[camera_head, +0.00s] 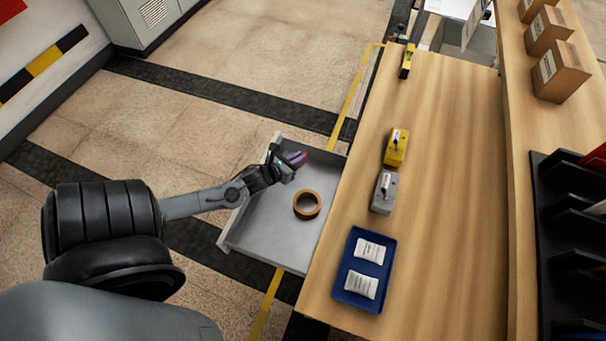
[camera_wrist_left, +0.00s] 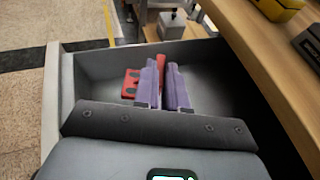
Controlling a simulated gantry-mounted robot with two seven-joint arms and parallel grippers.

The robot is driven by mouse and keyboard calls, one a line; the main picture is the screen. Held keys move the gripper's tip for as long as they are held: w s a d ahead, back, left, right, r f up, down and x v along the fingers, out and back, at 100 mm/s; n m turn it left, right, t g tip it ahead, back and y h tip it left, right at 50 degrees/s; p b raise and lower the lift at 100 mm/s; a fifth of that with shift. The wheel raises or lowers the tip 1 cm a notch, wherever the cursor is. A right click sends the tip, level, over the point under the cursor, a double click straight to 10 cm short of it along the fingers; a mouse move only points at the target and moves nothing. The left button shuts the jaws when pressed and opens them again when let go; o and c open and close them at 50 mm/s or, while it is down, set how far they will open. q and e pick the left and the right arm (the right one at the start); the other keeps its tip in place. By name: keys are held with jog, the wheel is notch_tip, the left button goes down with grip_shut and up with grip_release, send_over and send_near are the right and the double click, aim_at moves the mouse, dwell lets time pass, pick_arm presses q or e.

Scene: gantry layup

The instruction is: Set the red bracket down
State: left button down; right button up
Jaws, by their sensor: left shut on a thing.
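My left gripper (camera_head: 295,160) is over the far part of the open grey drawer (camera_head: 254,222), which is pulled out from the bench's left side. In the left wrist view its two purple fingers (camera_wrist_left: 166,86) are shut on the red bracket (camera_wrist_left: 130,85). The bracket has dark holes in its flat part, to the left of the fingers, and another part rises between them. The drawer walls (camera_wrist_left: 66,90) surround the bracket in that view. I cannot tell whether the bracket touches the drawer floor. In the head view the bracket is mostly hidden by the gripper. My right gripper is not in view.
A brown tape roll (camera_head: 307,214) lies in the drawer, nearer than the gripper. On the wooden bench (camera_head: 450,220) are a blue tray (camera_head: 345,290) with two white packets, a grey block (camera_head: 382,200), a yellow block (camera_head: 396,150) and a yellow level (camera_head: 407,62). The drawer's near left area is bare.

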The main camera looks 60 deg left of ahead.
pick_arm(q)
jog(key=shift+w+d+f+b, duration=0.1)
jog(key=shift+d+f+b, duration=0.25)
jog(key=shift+f, duration=0.55)
jog(key=shift+w+d+f+b, duration=0.2)
jog(key=shift+d+f, duration=0.3)
jog(key=shift+f, duration=0.45)
jog(key=shift+w+d+f+b, duration=0.1)
jog(key=shift+d+f+b, duration=0.25)
jog(key=shift+f, duration=0.55)
jog(key=c, duration=1.2)
grip_release()
jog(key=shift+f, duration=0.15)
